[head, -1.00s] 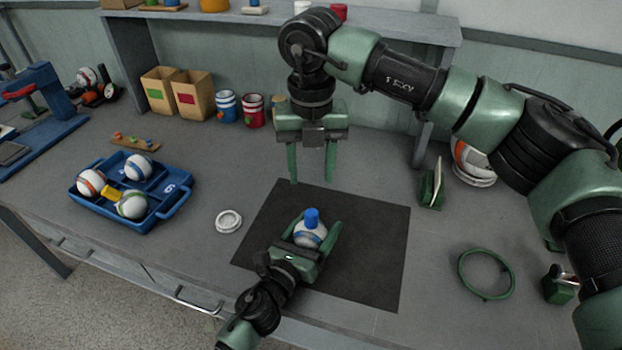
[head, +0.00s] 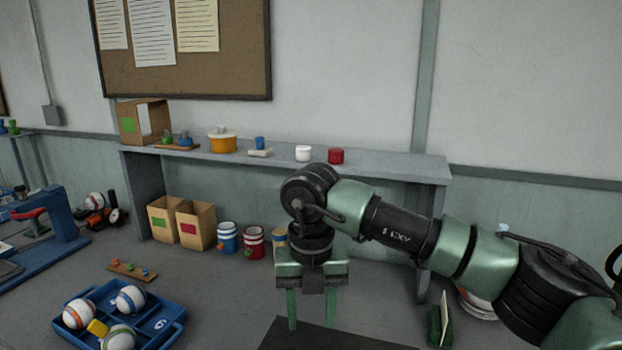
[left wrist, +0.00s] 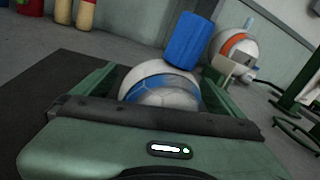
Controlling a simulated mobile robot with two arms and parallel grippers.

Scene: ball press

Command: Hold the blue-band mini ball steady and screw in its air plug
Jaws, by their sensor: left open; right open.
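The blue-band mini ball (left wrist: 160,97) sits between the two fingers of my left gripper (left wrist: 150,82) in the left wrist view. That gripper is open around the ball; whether a finger touches it I cannot tell. The blue plug (left wrist: 188,40) stands at the top of the ball and looks tilted right in this view. How deep it sits I cannot tell. My right gripper (head: 311,312) hangs fingers down in the head view, open and empty, over the back edge of the dark mat (head: 300,338). The ball, plug and left gripper are outside the head view.
A blue tray (head: 172,330) with several balls is at left. Two cardboard boxes (head: 180,222), several cans (head: 253,242) and a shelf (head: 390,163) stand behind. A green holder (head: 440,322) is at right. An orange-striped ball (left wrist: 233,45) is behind the plug.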

